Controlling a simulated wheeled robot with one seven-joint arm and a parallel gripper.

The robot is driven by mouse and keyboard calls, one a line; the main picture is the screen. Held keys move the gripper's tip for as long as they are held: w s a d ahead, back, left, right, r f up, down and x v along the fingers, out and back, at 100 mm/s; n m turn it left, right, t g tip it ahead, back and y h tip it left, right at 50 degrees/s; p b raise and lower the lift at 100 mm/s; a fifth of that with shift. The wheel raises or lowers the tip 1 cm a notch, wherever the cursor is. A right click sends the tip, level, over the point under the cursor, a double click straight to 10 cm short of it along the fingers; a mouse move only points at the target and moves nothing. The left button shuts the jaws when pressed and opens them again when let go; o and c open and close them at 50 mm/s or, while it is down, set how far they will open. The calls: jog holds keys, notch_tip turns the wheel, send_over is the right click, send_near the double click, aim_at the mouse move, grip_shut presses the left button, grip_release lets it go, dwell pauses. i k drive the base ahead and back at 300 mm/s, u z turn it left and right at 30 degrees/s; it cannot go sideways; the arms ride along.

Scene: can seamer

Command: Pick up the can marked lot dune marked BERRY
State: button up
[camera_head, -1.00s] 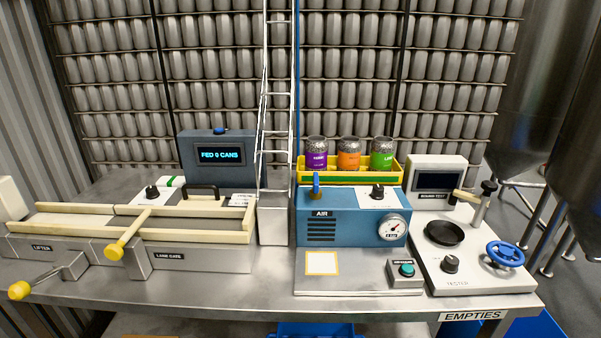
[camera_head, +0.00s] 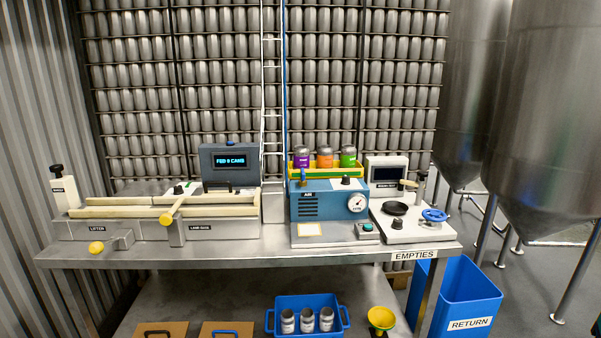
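Three cans with metallic tops stand upright in a yellow tray (camera_head: 359,173) on the blue air unit (camera_head: 325,208): one with a purple label (camera_head: 302,160), one orange (camera_head: 325,161) and one green (camera_head: 348,158). Their lettering is too small to read for certain, and I cannot make out a lot mark. On the lower shelf, a blue crate (camera_head: 305,300) holds a row of three dark-topped cans (camera_head: 307,322) with pale labels that I cannot read. My gripper is not in view.
The lifter and lane gate machine (camera_head: 200,230) fills the bench's left side, below a "FED 0 CANS" display (camera_head: 230,161). The white tester (camera_head: 410,222) stands right. Below are two brown boxes (camera_head: 228,330), a yellow funnel (camera_head: 381,318) and a blue RETURN bin (camera_head: 470,290).

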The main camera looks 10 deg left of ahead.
aim_at(302, 153)
jog(key=u, duration=0.1)
jog(key=k, duration=0.15)
jog(key=u, duration=0.8)
jog(key=i, duration=0.9)
